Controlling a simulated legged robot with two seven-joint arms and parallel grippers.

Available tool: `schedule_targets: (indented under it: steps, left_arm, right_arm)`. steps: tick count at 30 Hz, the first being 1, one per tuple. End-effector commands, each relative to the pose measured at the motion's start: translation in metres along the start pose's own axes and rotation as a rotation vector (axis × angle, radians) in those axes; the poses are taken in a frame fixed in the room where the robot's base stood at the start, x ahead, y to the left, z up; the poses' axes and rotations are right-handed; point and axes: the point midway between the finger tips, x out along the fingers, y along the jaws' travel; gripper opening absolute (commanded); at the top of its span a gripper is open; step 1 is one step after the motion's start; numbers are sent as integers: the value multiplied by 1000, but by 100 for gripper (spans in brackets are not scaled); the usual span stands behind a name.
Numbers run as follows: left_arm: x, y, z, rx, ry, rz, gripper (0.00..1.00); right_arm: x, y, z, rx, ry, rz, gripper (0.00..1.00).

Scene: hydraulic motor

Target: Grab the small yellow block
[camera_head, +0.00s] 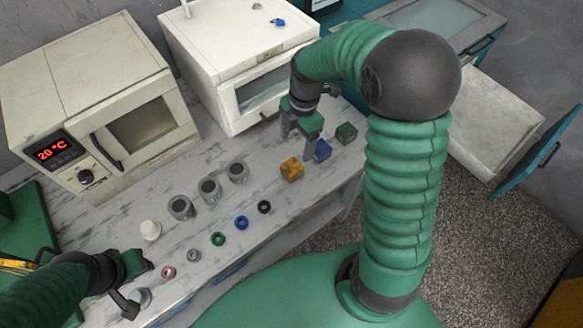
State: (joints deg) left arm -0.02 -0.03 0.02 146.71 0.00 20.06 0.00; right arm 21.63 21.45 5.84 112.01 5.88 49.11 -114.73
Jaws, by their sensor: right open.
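The small yellow block (291,169) sits on the grey table, to the left of a blue block (322,150) and a green block (346,133). My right gripper (297,147) is open and points down just above and behind the yellow block. One finger comes down between the yellow and blue blocks in the picture; I cannot tell whether it touches either. Nothing shows between the fingers. My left gripper (140,286) is low at the left, over the table's near left part, far from the blocks. Its fingers are seen at an angle, so its opening is unclear.
An oven with a red display (55,150) and a white machine (240,60) stand along the back. Several grey cylinders (209,188) and small rings (241,222) lie on the table left of the blocks. The table's front edge is close to the blocks.

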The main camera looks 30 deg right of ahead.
Motion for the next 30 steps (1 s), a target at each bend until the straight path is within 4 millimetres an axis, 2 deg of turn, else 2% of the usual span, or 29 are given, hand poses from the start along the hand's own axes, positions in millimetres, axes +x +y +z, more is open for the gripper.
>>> schedule_targets:
  steps: [1,3,9,14,22,30]
  left_arm:
    - [2,0,0,0,0,0,36]
    - [3,0,1,0,0,0,36]
    - [4,0,1,0,0,0,36]
    - [4,0,1,0,0,0,36]
    - [1,0,0,-1,0,0,36]
    - [1,0,0,0,0,0,36]
  right_arm:
    - [16,-1,-1,-1,3,-8,76]
    - [36,1,-1,0,3,-9,76]
    - [82,2,0,0,1,-8,76]
    - [98,2,1,3,0,-4,76]
    - [141,6,9,3,-1,-5,76]
    - [146,6,10,2,-3,-2,74]
